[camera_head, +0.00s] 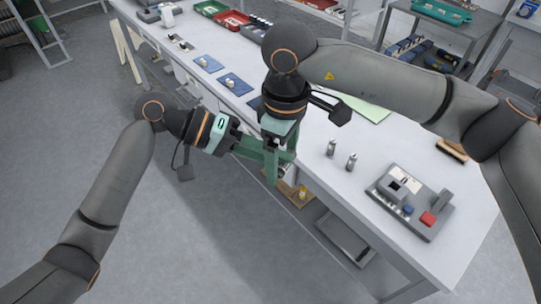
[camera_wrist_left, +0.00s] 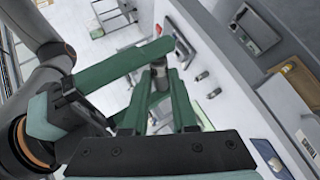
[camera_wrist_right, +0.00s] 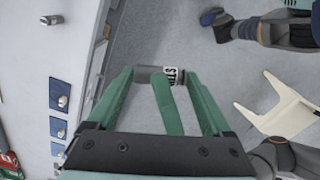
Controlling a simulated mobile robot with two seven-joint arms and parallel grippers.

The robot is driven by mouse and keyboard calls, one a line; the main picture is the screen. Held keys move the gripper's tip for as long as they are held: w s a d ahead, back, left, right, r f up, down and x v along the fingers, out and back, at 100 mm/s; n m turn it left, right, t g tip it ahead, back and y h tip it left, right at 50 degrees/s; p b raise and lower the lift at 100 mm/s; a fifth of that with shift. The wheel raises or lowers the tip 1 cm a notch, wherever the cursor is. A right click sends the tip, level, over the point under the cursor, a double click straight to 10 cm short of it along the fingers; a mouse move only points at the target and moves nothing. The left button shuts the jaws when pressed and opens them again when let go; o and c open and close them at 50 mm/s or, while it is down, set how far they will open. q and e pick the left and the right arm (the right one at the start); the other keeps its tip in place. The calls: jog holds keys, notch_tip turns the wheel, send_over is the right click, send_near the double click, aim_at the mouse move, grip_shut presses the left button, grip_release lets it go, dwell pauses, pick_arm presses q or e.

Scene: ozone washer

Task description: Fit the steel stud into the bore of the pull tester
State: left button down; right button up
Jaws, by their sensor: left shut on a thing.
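The grey steel stud (camera_wrist_right: 150,74), with a black-and-white printed band at one end, lies across the fingertips in the right wrist view; in the left wrist view it (camera_wrist_left: 158,73) shows nearly end-on. My left gripper (camera_head: 268,152) is shut on it. My right gripper (camera_head: 280,157) comes down from above to the same spot, its fingers (camera_wrist_right: 158,76) apart on either side of the stud; contact is unclear. In the head view the green fingers overlap and hide the stud.
Two more metal studs (camera_head: 331,148) (camera_head: 351,161) stand on the white bench (camera_head: 330,185) left of the tester. Blue mats (camera_head: 235,84) with small parts and red and green trays (camera_head: 232,20) lie farther back. A brown brush-like block (camera_head: 453,150) sits behind the tester. Both grippers meet near the bench's front edge.

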jog(key=shift+o, duration=1)
jog(key=shift+r, duration=0.1)
